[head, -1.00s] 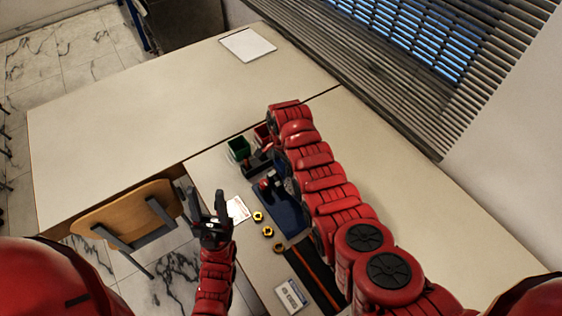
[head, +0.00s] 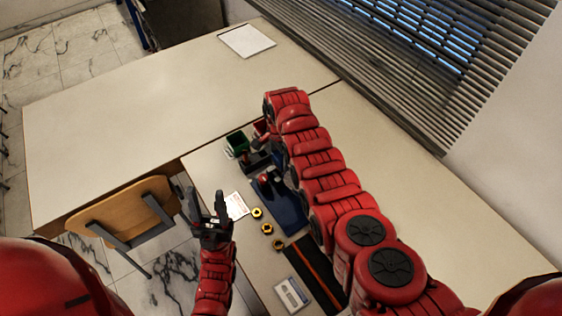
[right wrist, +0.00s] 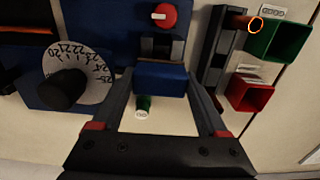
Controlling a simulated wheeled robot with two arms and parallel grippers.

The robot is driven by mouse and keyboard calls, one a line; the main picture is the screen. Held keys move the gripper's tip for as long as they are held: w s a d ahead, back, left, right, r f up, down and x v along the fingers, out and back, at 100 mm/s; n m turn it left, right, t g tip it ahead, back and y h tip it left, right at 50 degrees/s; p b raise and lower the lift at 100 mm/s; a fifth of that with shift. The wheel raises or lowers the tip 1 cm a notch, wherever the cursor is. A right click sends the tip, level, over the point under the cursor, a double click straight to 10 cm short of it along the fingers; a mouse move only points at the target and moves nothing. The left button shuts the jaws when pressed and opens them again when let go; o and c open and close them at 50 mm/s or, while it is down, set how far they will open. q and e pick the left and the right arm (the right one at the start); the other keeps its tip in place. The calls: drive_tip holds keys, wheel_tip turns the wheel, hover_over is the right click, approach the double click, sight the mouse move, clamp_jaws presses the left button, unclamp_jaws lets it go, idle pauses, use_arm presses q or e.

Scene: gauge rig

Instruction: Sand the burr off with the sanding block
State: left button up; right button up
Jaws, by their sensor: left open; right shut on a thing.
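In the right wrist view my right gripper (right wrist: 160,76) is shut on a blue block (right wrist: 160,80), which I take for the sanding block. The block is between the fingertips, above the pale bench. A small green cylinder with a white end (right wrist: 143,105) shows just below it. A bright orange ring (right wrist: 256,24) shows at the dark stand (right wrist: 212,50); I cannot tell whether it marks the burr. No burr is clearly visible. In the head view my right arm hides its gripper. My left gripper (head: 205,193) is open and empty, left of the white card (head: 237,205).
A green bin (right wrist: 290,38) and a red bin (right wrist: 250,92) are at the right. A dial with a black knob (right wrist: 68,88) is at the left, a red knob (right wrist: 164,15) beyond the block. Three brass nuts (head: 267,228) lie on the bench. The back table (head: 140,110) is mostly clear.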

drive_tip(key=shift+w+a+f+b, duration=0.1)
drive_tip(key=shift+w+a+b, duration=0.5)
drive_tip(key=shift+b, duration=1.85)
drive_tip(key=shift+d+r+p, duration=0.15)
drive_tip(key=shift+r+p, duration=0.05)
drive_tip(key=shift+p, duration=0.45)
drive_tip(key=shift+s+d+p, duration=0.55)
drive_tip(key=shift+s+p, duration=0.2)
drive_tip(key=shift+p, duration=1.75)
drive_tip(key=shift+s+d+f+p, duration=0.1)
drive_tip(key=shift+s+d+p, duration=0.35)
drive_tip(key=shift+p, duration=0.5)
drive_tip(key=shift+f, duration=0.1)
drive_tip(key=shift+a, duration=0.1)
drive_tip(key=shift+f, duration=0.1)
